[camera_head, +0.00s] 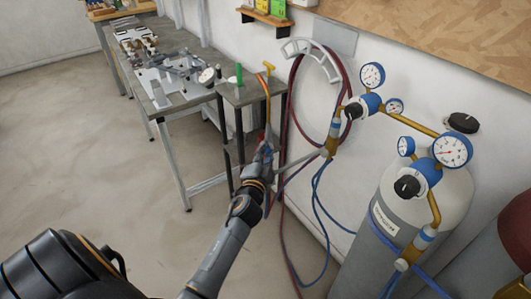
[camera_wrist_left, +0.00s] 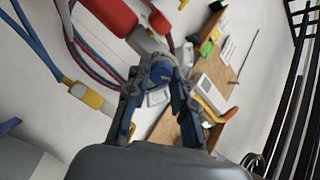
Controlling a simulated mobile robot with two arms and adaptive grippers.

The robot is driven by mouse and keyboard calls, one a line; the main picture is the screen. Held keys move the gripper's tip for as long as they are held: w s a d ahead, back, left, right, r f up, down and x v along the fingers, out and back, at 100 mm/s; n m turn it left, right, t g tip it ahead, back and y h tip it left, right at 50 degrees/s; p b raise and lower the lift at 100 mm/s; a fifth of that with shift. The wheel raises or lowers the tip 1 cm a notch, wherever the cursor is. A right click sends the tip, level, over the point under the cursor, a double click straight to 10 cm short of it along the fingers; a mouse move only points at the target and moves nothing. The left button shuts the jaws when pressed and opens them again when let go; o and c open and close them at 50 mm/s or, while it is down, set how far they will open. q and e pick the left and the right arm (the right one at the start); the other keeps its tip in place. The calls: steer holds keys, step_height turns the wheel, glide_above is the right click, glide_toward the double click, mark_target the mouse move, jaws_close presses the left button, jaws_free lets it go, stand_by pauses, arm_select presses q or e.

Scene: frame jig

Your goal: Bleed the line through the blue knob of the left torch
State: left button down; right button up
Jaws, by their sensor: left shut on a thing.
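The left torch (camera_head: 267,92) shows in the head view as an upright brass tube with a yellow top, beside a small side table. My left gripper (camera_head: 267,148) is at the torch's lower part and hides most of its body. In the left wrist view, the fingers of my left gripper (camera_wrist_left: 162,80) close from both sides on the blue knob (camera_wrist_left: 161,70). A red part (camera_wrist_left: 108,14) and a grey part of the torch lie just beyond the knob. How far the knob is turned cannot be seen. My right gripper is in neither view.
Red and blue hoses hang on a wall holder (camera_head: 311,55) to the right of the torch. A grey gas cylinder (camera_head: 385,245) with gauges stands at the right. A workbench (camera_head: 180,100) with metal parts stands behind left. The floor at left is clear.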

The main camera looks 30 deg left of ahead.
arm_select(q)
steer(key=m, duration=0.6)
steer(key=shift+f, duration=0.15)
stand_by(0.4)
steer(key=c, duration=1.1)
jaws_free()
steer(key=shift+c, duration=0.2)
steer(key=v, duration=1.2)
